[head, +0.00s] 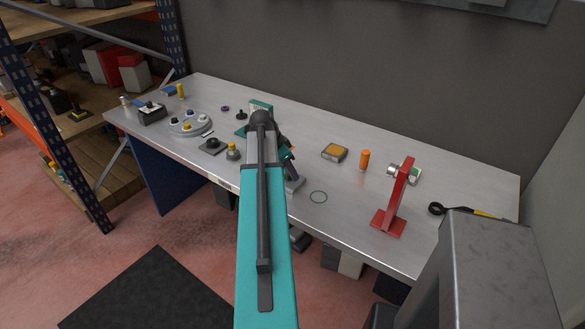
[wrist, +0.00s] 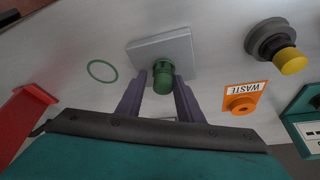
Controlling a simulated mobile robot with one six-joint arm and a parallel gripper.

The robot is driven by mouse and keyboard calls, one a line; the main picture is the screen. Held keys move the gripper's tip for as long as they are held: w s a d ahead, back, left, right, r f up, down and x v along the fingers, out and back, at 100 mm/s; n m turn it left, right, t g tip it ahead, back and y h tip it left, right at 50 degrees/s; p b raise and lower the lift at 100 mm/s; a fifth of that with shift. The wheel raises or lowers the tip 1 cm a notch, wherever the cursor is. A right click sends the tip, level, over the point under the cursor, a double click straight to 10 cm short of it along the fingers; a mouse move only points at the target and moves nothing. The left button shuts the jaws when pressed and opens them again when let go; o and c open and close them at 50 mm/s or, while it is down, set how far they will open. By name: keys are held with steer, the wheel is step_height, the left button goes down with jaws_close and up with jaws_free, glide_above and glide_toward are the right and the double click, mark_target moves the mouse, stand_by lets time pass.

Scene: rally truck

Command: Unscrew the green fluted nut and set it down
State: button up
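The green fluted nut (wrist: 163,80) sits on a pale grey square plate (wrist: 180,47) in the wrist view. My gripper (wrist: 160,77) is open, its two purple-grey fingers on either side of the nut. A small gap shows between the nut and each finger; I cannot tell how deep the fingers reach along it. In the head view my gripper (head: 292,170) is over the front middle of the bench, partly behind my arm. The nut cannot be made out there.
A thin green ring (head: 318,197) lies flat on the metal bench (head: 340,222). A red stand (head: 390,222) and an orange cylinder (head: 364,160) are to the right. An orange WASTE piece (wrist: 243,97) and a yellow-topped knob (wrist: 290,60) are near the plate. Several parts crowd the bench's left.

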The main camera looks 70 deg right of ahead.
steer(key=shift+m, duration=0.8)
steer(key=c, duration=0.6)
steer(key=shift+o, duration=0.2)
steer(key=shift+f, duration=0.1)
steer(key=shift+s+n, duration=0.1)
steer(key=shift+n, duration=0.8)
steer(key=shift+a, duration=0.1)
steer(key=shift+n, duration=0.8)
steer(key=shift+s+t, duration=0.1)
steer(key=shift+t, duration=0.2)
